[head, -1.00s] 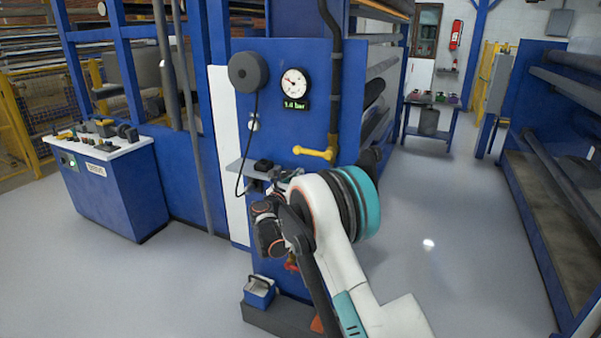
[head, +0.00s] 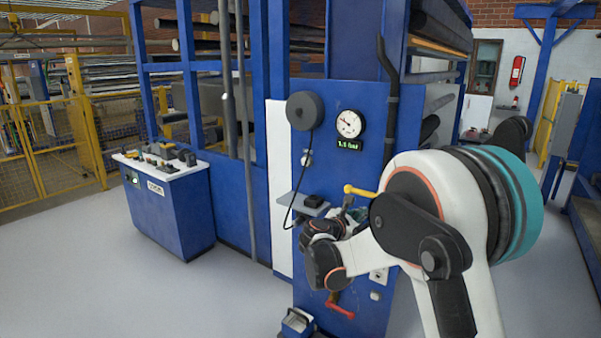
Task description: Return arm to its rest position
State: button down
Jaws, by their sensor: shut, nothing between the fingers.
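My arm reaches in from the lower right. Its large white and teal joint fills much of the right side of the view. My wrist bends back towards the blue machine panel (head: 335,110). My gripper (head: 349,210) is small and partly hidden beside the wrist, in front of the panel and just below the yellow valve handle (head: 360,191). It is shut, with nothing seen in it. I cannot tell whether it touches the panel. The pressure gauge (head: 350,123) with a green digital readout sits above, apart from the arm.
A small shelf (head: 303,203) with a black device juts from the panel left of my wrist. A blue control desk (head: 168,205) stands left. Open grey floor (head: 150,290) lies in front.

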jog(key=s+d+r+m+g+y, duration=0.25)
jog(key=s+m, duration=0.35)
jog(key=s, duration=0.4)
jog(key=s+d+r+m+g+y, duration=0.1)
jog(key=s+d+r+m+y, duration=0.25)
jog(key=s, duration=0.75)
jog(key=s+a+f+m+y, duration=0.2)
jog(key=s+m, duration=0.5)
jog(key=s, duration=0.5)
jog(key=s+a+f+m+g+y, duration=0.1)
jog(key=s+a+f+m, duration=0.2)
jog(key=s, duration=1)
jog(key=m, duration=0.3)
jog(key=shift+m+y, duration=0.35)
jog(key=shift+y, duration=0.05)
